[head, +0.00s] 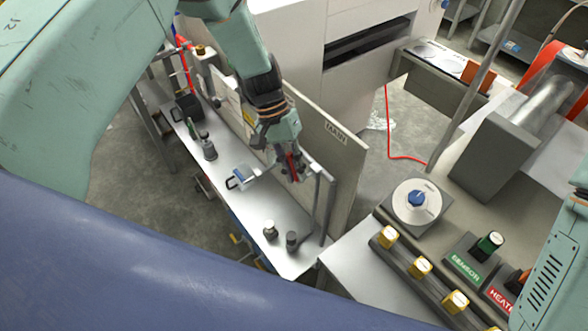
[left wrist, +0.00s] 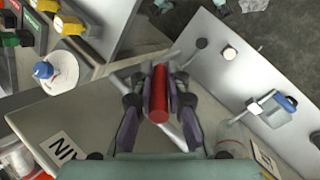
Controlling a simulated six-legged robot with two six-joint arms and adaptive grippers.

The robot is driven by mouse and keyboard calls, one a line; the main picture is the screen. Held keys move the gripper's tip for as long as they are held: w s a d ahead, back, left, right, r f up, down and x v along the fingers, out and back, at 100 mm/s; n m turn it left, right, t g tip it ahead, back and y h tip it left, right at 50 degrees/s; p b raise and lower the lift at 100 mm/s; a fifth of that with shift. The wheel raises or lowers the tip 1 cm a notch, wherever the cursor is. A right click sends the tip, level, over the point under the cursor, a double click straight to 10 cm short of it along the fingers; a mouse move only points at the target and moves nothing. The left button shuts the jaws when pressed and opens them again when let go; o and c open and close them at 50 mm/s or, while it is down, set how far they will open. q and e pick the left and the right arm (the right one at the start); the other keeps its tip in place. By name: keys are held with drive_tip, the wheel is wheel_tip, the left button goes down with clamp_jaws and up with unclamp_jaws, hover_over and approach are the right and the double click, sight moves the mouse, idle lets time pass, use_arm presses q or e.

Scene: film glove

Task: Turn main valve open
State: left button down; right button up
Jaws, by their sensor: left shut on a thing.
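A pale upright panel (head: 345,150) carries a sign that seems to read MAIN (head: 335,133); in the left wrist view the sign (left wrist: 64,150) is partly cut off. My left gripper (head: 291,165) is beside the panel's near face, above the narrow shelf. It is shut on a red cylindrical handle, seen end-on between the dark fingers in the left wrist view (left wrist: 159,95). I take it for the main valve's handle, but its mounting is hidden by the gripper. My right gripper is not in view; only part of a teal arm shows at the right.
The narrow white shelf (head: 290,215) holds small dark fittings and a blue-handled piece (head: 238,178). At the right stand a white dial with a blue knob (head: 416,199), several yellow knobs and a green SENSOR knob (head: 490,242). A thin rail (head: 328,200) stands near the gripper.

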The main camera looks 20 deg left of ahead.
use_arm(q)
drive_tip(key=c, duration=1.6)
unclamp_jaws()
drive_tip(key=shift+s+f, duration=0.15)
drive_tip(key=shift+f, duration=0.1)
drive_tip(key=shift+o, duration=1.3)
drive_tip(key=shift+w, duration=0.2)
drive_tip(key=shift+r, duration=0.1)
drive_tip(key=v, duration=1.2)
drive_tip(key=shift+w, duration=0.15)
drive_tip(key=shift+c, duration=0.4)
